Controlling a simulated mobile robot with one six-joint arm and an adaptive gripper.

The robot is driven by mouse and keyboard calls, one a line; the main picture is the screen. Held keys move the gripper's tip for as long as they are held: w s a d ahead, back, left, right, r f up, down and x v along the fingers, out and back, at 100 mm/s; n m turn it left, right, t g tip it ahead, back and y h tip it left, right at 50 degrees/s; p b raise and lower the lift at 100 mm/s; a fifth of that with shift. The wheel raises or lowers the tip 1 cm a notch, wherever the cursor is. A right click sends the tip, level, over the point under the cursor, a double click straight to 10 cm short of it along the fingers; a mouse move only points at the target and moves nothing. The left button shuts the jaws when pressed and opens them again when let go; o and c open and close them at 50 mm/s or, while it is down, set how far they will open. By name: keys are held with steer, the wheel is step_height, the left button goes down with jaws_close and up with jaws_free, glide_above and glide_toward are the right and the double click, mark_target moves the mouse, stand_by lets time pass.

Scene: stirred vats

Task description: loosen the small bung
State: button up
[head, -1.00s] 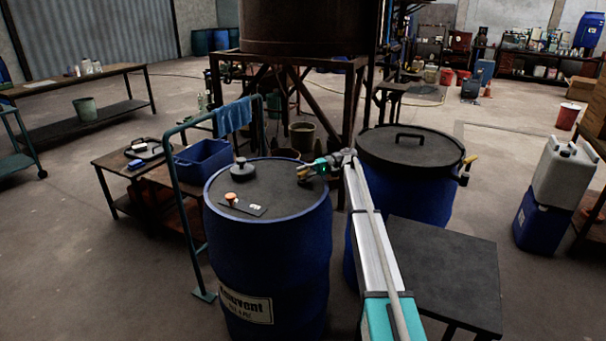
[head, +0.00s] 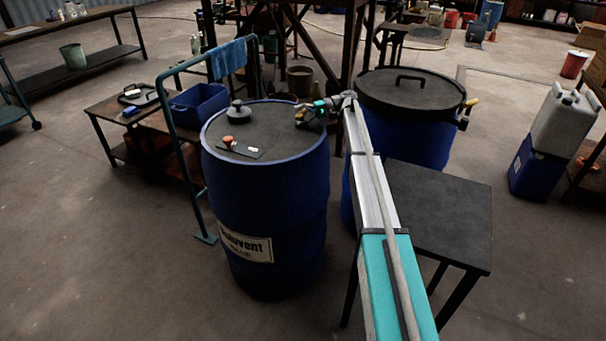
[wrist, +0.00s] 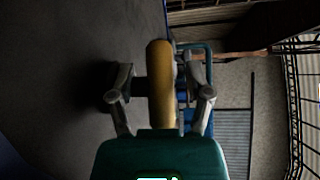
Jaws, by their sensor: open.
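The blue drum (head: 265,210) stands upright with a dark grey top. A small yellow-brown bung (wrist: 161,85) shows in the wrist view between the fingers of my gripper (wrist: 161,90). The fingers stand apart on either side of it, with gaps visible, so it is not clamped. In the head view my gripper (head: 303,115) is low over the right part of the drum top, and the bung there is mostly hidden and too small to make out clearly. A larger black bung (head: 238,113) sits at the left of the drum top.
A teal rail (head: 178,130) with a blue cloth stands left. A second lidded drum (head: 410,90) and a dark table (head: 440,205) stand right.

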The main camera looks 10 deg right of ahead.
steer(key=shift+s+t, duration=0.1)
steer(key=shift+t, duration=0.2)
steer(key=shift+m+t, duration=1.9)
steer(key=shift+t, duration=0.5)
steer(key=shift+a+m+t+h, duration=0.1)
steer(key=shift+m+t+h, duration=0.65)
steer(key=shift+m+t, duration=0.65)
steer(key=shift+m+t+h, duration=0.75)
steer(key=shift+m+t, duration=0.25)
steer(key=shift+t, duration=0.7)
steer(key=shift+w+m+t+h, duration=0.15)
steer(key=shift+m+t+h, duration=0.95)
steer(key=shift+h, duration=0.05)
steer(key=shift+w+m+t+h, duration=0.1)
steer(key=shift+m+t+h, duration=1)
steer(key=shift+h, duration=0.05)
steer(key=shift+w+m+t+h, duration=0.1)
steer(key=shift+m+t+h, duration=0.4)
steer(key=shift+m+h, duration=0.65)
steer(key=shift+w+m+t+h, duration=0.1)
steer(key=shift+m+t+h, duration=0.6)
steer(key=shift+h, duration=0.75)
steer(key=shift+m+h, duration=0.3)
steer(key=shift+m, duration=0.05)
